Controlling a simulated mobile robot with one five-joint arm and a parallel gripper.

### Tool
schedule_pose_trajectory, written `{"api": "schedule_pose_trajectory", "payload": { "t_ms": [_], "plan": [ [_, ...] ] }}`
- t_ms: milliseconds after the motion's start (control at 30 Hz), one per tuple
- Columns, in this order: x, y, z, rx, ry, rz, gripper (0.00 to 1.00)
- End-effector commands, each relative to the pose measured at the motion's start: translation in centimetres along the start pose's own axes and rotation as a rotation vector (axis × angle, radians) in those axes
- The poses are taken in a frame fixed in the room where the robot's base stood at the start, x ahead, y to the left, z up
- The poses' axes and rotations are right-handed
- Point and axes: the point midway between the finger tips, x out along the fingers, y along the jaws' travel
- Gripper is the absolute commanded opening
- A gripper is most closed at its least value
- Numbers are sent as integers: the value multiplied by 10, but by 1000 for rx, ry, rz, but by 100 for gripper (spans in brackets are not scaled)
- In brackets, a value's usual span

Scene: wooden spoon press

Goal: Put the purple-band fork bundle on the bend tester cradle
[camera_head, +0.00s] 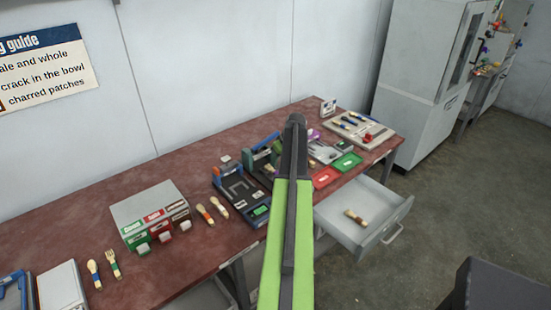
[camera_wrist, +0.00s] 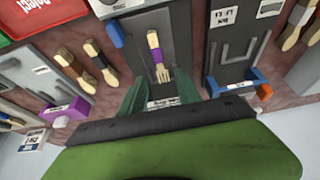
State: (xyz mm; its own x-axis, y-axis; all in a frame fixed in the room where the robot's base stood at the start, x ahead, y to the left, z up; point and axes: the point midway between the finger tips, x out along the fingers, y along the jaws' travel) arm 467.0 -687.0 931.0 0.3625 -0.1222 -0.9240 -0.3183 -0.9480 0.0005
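The purple-band fork bundle (camera_wrist: 154,40) shows in the wrist view, tines toward the camera. It appears to lie on the grey bed of a device with dark green side pieces (camera_wrist: 188,90), perhaps the bend tester cradle; its label is not readable. I cannot tell whether the bundle touches the bed. In the head view, a green device (camera_head: 262,158) shows partly beside my arm, and no purple-band fork is clear there. My gripper is at the far end of my green arm. Its fingers cannot be made out, and I see nothing clearly held.
A blue-trimmed device (camera_head: 235,182) stands left of my arm. Right are a red tray (camera_head: 325,178), a green tray (camera_head: 347,163) and an open drawer (camera_head: 384,236) holding one bundle (camera_head: 355,217). A sorting box (camera_head: 150,213) and loose utensils are further left.

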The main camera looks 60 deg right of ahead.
Motion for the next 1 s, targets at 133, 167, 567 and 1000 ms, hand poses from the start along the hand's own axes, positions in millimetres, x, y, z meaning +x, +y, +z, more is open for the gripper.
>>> {"api": "schedule_pose_trajectory", "payload": {
  "t_ms": [133, 167, 567, 1000],
  "plan": [
    [-39, -1, -3, 0, 0, 0, 40],
    [-42, -1, -2, 0, 0, 0, 40],
    [-42, -3, -1, -2, -1, -2, 40],
    [-15, -404, -33, -166, -215, -129, 40]
  ]
}}
